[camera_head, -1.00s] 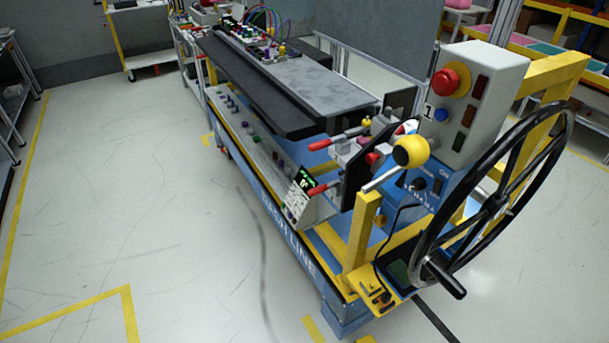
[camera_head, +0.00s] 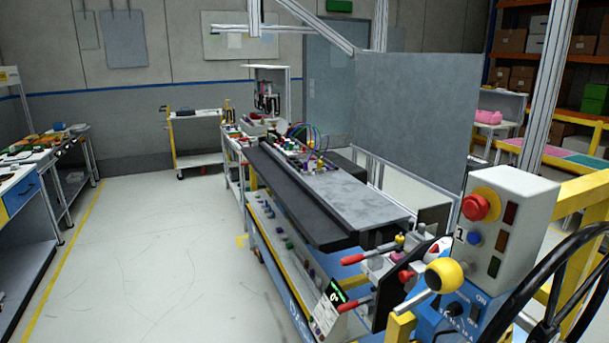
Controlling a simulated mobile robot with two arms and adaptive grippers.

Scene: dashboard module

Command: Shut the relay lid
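I cannot make out a relay lid for certain. The dashboard module (camera_head: 345,198) is a long grey and black bench running away from me in the middle of the head view. At its far end is a cluster of small coloured parts and looped cables (camera_head: 303,147), too small to tell a lid or its state. Neither of my grippers is in view.
A control box (camera_head: 510,215) with a red button, a yellow ball lever (camera_head: 444,276), red-handled clamps (camera_head: 352,260) and a black handwheel (camera_head: 545,290) crowd the near right. A yellow cart (camera_head: 196,140) stands at the back. The floor (camera_head: 150,240) left of the bench is clear.

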